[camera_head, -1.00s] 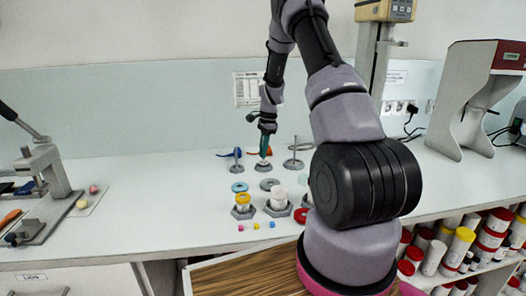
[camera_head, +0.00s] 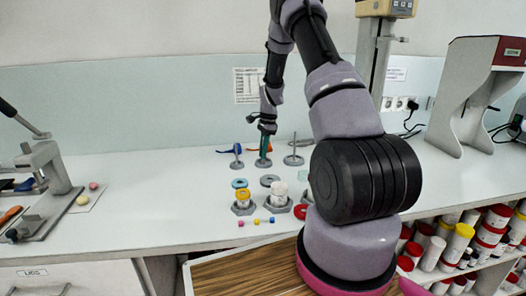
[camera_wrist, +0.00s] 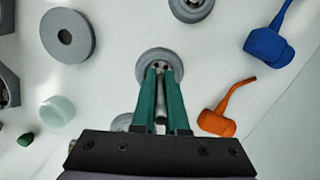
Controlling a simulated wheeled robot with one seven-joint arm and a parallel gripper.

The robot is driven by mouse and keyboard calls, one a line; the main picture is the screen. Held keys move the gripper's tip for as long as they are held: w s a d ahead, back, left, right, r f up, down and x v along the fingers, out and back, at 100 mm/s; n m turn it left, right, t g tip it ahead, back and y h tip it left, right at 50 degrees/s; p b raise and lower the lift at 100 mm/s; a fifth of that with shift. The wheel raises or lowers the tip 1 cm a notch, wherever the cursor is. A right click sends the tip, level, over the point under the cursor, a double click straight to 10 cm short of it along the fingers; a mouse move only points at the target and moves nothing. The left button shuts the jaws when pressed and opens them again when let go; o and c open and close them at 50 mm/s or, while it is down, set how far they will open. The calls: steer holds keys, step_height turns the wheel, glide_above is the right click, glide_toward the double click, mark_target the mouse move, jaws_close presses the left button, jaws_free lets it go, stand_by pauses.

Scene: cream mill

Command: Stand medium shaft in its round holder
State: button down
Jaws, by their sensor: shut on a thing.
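My gripper (camera_head: 264,156) has green fingers and points down over the middle round grey holder (camera_head: 263,163) on the bench. In the wrist view the fingers (camera_wrist: 161,72) are shut on a slim grey medium shaft (camera_wrist: 160,106), seen between them. The shaft points toward the centre of the round holder (camera_wrist: 174,57). The fingers hide its lower end, so I cannot tell whether it is inside the hole. In the head view the fingers mostly hide the shaft.
A holder with a tall rod (camera_head: 294,146) stands close on the right and another holder (camera_head: 237,165) on the left. A blue mallet-like tool (camera_wrist: 268,44) and an orange one (camera_wrist: 216,122) lie nearby. Grey disc (camera_wrist: 67,36) and hex-based stacks are in front.

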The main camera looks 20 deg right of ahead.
steer(key=shift+c, duration=1.5)
jaws_free()
steer(key=shift+r, duration=3.55)
